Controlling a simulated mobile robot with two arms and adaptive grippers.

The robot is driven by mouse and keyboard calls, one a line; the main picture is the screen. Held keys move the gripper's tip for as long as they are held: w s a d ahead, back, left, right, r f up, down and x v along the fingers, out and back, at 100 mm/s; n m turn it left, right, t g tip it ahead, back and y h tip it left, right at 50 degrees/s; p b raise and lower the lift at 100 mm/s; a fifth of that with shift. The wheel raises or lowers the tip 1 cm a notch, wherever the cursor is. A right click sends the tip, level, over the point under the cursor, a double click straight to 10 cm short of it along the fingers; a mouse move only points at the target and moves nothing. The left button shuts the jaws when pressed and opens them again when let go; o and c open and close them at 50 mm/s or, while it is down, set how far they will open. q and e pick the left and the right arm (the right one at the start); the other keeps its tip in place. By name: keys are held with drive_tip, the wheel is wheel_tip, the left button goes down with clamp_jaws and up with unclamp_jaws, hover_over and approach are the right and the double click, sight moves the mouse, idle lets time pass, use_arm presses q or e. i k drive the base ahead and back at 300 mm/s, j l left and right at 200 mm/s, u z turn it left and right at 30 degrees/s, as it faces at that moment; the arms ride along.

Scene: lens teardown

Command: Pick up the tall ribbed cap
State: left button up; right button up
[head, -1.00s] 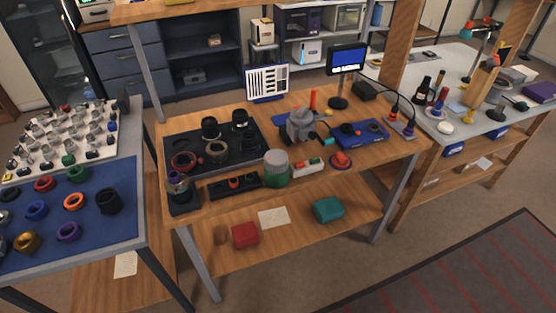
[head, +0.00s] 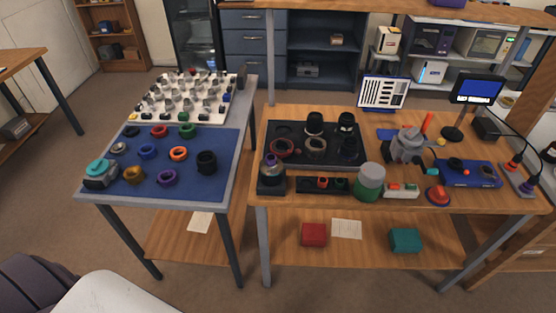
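No gripper of mine shows in the head view. Nothing touches the black cylinder.
A white board (head: 205,117) with many small parts lies behind the mat. A teal-topped device (head: 100,173) sits at the mat's left corner. A wooden bench (head: 440,203) with a black tray (head: 335,160) stands to the right.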

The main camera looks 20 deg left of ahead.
sight(371, 175)
drive_tip(key=u, duration=0.5)
drive_tip(key=i+l+u, duration=0.1)
drive_tip(key=l+u, duration=0.3)
drive_tip(key=i+l+u, duration=0.1)
drive_tip(key=u, duration=0.25)
drive_tip(key=l+u, duration=0.4)
